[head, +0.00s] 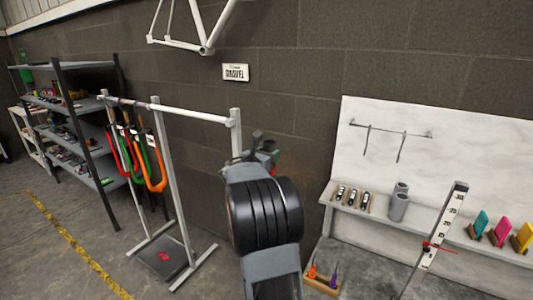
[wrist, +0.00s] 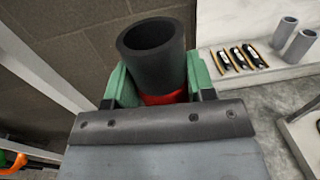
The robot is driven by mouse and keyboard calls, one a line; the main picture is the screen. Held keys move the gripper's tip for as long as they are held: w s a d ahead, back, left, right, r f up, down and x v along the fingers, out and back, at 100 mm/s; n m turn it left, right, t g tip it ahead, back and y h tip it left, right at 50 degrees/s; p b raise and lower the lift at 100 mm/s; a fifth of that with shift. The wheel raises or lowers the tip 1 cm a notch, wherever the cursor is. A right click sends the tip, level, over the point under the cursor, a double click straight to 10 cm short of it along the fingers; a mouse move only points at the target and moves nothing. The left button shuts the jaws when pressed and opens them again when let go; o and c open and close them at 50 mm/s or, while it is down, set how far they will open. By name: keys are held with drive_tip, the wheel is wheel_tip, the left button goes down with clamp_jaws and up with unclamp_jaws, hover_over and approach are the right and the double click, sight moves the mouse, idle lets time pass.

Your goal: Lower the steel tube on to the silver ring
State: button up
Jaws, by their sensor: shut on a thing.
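My gripper (wrist: 160,88) has green fingers and is shut on a dark grey steel tube (wrist: 152,76), one finger on each side. The tube's open end faces the wrist camera, and a red part shows just below it. In the head view my gripper (head: 268,157) is up in front of the dark block wall, mostly hidden behind my own arm. The held tube is small and hard to make out there. I cannot pick out a silver ring in either view.
A white bench (head: 340,208) at the right bears two grey tubes (head: 398,205) and several small black items. An upright scale (head: 445,225) stands before it. A white rack with forks (head: 155,165) stands left. A bicycle frame (head: 205,48) hangs above.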

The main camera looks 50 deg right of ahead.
idle(0.4)
drive_tip(key=shift+f+b, duration=2.05)
drive_tip(key=shift+b, duration=0.05)
drive_tip(key=shift+f+b, duration=0.25)
drive_tip(key=shift+b, duration=0.15)
drive_tip(key=shift+f+b, duration=2.55)
drive_tip(key=shift+f, duration=0.35)
drive_tip(key=shift+f+b, duration=2.75)
drive_tip(key=shift+f, duration=0.3)
